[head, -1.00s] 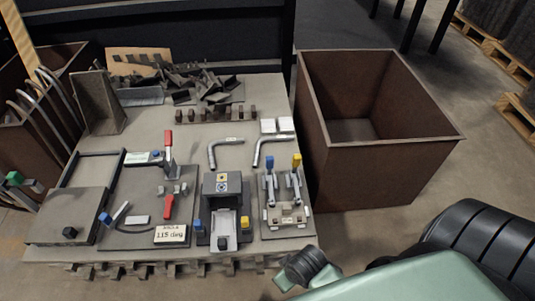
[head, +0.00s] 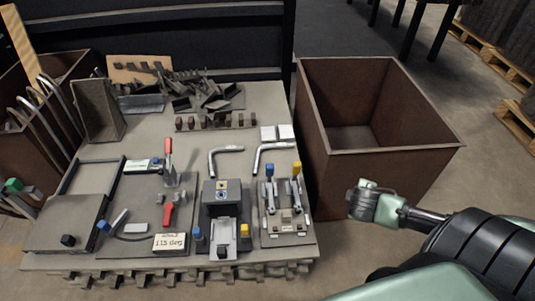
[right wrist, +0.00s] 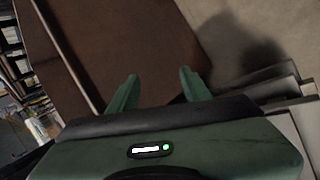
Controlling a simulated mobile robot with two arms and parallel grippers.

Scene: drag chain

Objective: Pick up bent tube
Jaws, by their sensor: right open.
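Two grey bent tubes lie apart on the table's right half in the head view. The left bent tube (head: 212,163) is L-shaped, with its long leg pointing right. The right bent tube (head: 257,160) lies just behind the two-clamp fixture, in front of white blocks. My right gripper (right wrist: 158,73) is open, with nothing between its green fingers in the right wrist view. In the head view my right forearm end is right of the table, in front of the brown bin, well away from both tubes. My left gripper is not in view.
The open brown bin (head: 393,165) stands right of the table (head: 150,262). A grey black-topped fixture (head: 221,197) and a clamp fixture (head: 286,232) stand in front of the tubes. Metal scraps (head: 210,92) are piled behind. More bent tubes stand at the far left.

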